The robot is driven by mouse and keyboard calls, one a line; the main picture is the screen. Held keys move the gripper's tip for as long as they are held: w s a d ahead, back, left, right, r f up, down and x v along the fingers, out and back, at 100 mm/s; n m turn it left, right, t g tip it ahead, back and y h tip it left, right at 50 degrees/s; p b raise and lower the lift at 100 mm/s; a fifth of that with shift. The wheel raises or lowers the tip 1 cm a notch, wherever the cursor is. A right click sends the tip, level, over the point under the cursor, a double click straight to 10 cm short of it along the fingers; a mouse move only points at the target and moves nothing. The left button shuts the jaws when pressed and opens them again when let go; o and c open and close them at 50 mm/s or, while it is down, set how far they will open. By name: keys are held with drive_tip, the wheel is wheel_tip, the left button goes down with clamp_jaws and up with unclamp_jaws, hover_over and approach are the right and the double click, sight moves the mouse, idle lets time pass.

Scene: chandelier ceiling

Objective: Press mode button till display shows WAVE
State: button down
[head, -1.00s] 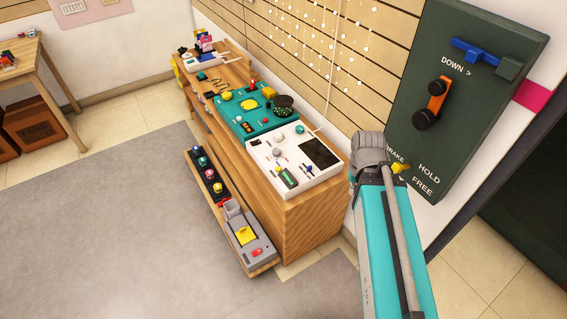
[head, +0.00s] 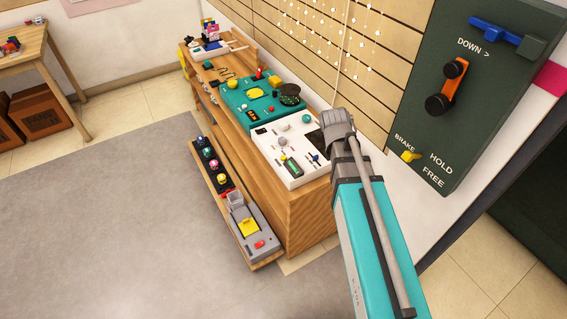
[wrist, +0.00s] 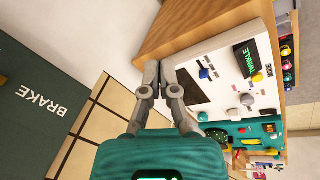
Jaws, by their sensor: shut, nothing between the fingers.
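The white control panel (head: 275,160) lies on a wooden bench, with its small display (head: 293,168) near the front edge. In the wrist view the panel (wrist: 217,48) shows tilted, and its display (wrist: 246,60) reads TWINKLE in green. A small yellow button (wrist: 257,77) sits beside the display, near a small label that seems to read MODE. My gripper (wrist: 160,68) is shut and empty. In the wrist view its fingertips appear at the panel's edge near a dark rectangle, away from the button; their height above it is unclear. In the head view the fingers are hidden.
The wooden bench (head: 297,205) also holds a teal panel (head: 250,100) behind the white one. A low shelf with a grey device (head: 250,225) juts out in front. The green brake board (head: 470,100) is on the wall at right. Grey floor at left is clear.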

drive_tip(key=w+a+f+t+h+b, duration=0.2)
drive_tip(key=w+a+f+b, duration=0.25)
drive_tip(key=w+a, duration=0.4)
drive_tip(key=t+h+b, duration=0.2)
drive_tip(key=t+b, duration=0.1)
drive_tip(key=b, duration=0.2)
hover_over(283, 158)
drive_tip(key=shift+f, duration=0.55)
drive_tip(key=shift+f, duration=0.15)
wheel_tip(283, 158, down, 8)
drive_tip(key=b, duration=0.8)
drive_tip(key=shift+f, duration=0.25)
drive_tip(key=shift+f+b, duration=0.1)
drive_tip(key=shift+b, duration=0.25)
drive_tip(key=shift+f+b, duration=0.3)
